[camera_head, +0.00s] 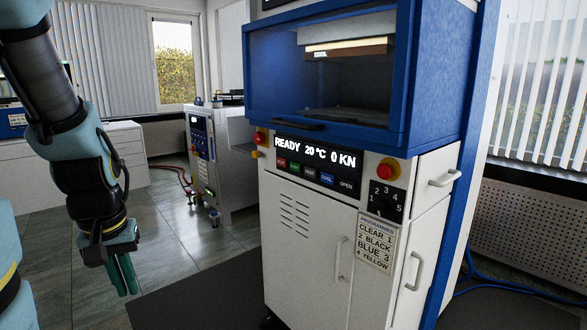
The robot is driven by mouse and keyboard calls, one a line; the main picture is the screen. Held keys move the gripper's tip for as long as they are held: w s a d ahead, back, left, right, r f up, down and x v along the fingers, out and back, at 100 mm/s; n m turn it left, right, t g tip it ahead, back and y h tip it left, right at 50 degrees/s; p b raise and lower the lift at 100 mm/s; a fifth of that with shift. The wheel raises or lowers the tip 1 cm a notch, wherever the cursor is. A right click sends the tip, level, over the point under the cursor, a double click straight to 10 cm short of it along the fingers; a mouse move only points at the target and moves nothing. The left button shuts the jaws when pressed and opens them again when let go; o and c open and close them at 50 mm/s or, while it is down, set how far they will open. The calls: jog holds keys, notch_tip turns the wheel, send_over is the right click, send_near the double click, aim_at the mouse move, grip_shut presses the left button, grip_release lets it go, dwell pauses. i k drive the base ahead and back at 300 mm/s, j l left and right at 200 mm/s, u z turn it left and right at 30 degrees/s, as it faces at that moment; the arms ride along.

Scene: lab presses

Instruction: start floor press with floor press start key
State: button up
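The floor press (310,235) is a white cabinet with a blue-framed chamber (325,75) on top. Its display (315,152) reads READY 20 °C 0 KN. Below the display is a row of small keys: a red one (281,163), a green one (295,168), a dark one, a blue one marked COOL (327,178) and a dark one marked OPEN (346,184). The red and green keys' labels are too small to read surely. My gripper (124,277) hangs at the left, fingers down, well apart from the press. Its finger gap is not clear.
Red mushroom buttons (388,168) flank the display. A numbered dial (381,203) sits at the panel's right, above a programme list (376,243). Another machine (203,155) stands behind, left. Door handles (416,270) stick out. The floor between my gripper and the press is clear.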

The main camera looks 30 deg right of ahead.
aim_at(295, 166)
jog(key=l+u, duration=0.25)
jog(key=l, duration=0.25)
jog(key=k+l+u, duration=0.1)
jog(key=l+u, duration=0.15)
jog(key=l, duration=0.2)
jog(key=k+l+u, duration=0.2)
jog(key=l, duration=0.25)
jog(key=i+l, duration=0.05)
